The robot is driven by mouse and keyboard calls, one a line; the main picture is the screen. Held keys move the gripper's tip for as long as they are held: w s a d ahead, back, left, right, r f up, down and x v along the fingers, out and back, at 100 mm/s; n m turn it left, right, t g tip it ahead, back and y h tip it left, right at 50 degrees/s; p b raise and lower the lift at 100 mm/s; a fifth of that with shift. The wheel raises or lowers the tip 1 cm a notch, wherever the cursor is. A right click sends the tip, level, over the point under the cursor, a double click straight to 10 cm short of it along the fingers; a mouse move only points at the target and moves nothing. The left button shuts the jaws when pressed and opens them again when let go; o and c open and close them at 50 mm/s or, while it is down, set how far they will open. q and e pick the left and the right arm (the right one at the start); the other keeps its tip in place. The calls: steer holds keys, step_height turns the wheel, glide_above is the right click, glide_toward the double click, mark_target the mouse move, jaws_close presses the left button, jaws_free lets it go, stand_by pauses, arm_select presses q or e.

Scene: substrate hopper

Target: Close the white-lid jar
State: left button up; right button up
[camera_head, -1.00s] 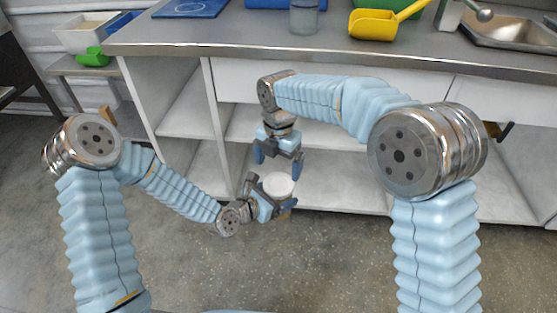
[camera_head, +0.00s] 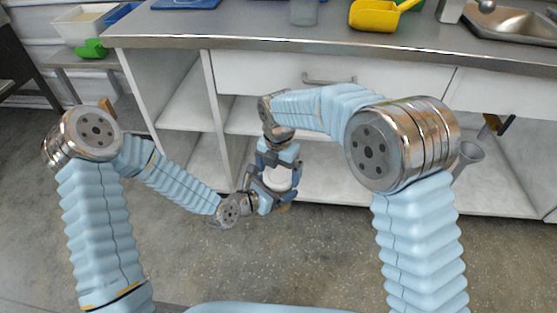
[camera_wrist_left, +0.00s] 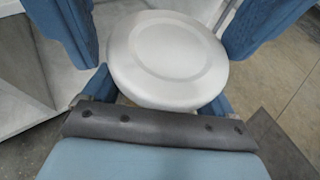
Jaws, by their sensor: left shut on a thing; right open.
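The white lid of the jar shows in the head view (camera_head: 278,181) and from above in the left wrist view (camera_wrist_left: 168,60). The jar body is hidden beneath the lid, so I cannot tell how tightly it sits. My left gripper (camera_head: 274,196) is shut on the jar, in the air in front of the cabinet; its fingers show on both sides below the lid. My right gripper (camera_head: 279,168) is open just above the jar, pointing down. Its blue fingers stand on either side of the lid, apart from it in the left wrist view.
The grey worktop (camera_head: 240,31) bears a yellow scoop (camera_head: 374,17), a clear container (camera_head: 304,12) and a sink (camera_head: 515,18). The white cabinet with open shelves (camera_head: 185,105) stands behind the grippers. The floor (camera_head: 330,250) in front is clear.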

steer(key=shift+f, duration=0.6)
steer(key=c, duration=0.9)
steer(key=m, duration=0.3)
steer(key=o, duration=0.9)
steer(key=shift+r, duration=2.3)
